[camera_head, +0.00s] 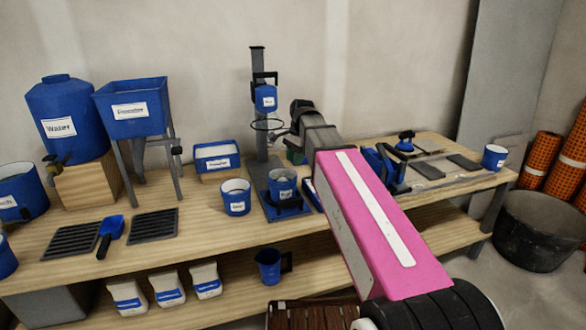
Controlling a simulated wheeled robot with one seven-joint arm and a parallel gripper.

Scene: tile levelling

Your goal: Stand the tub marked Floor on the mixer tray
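Three small blue tubs with white labels stand on the bench, and their print is too small to read surely, so I cannot tell which one is marked Floor. One tub (236,197) stands left of the mixer. Another tub (283,183) stands at the foot of the mixer stand (258,150), on or just above its blue tray (288,208). The third tub (495,158) is at the bench's far right end. My gripper (290,136) is beside the mixer column, above and right of the middle tub; its fingers are small and unclear.
A blue water tank (60,118) and a hopper (133,108) on legs stand at the left. Dark grates (153,225) and a blue scoop (110,230) lie in front. Tools and dark tiles (428,170) occupy the right. My pink arm hides part of the bench.

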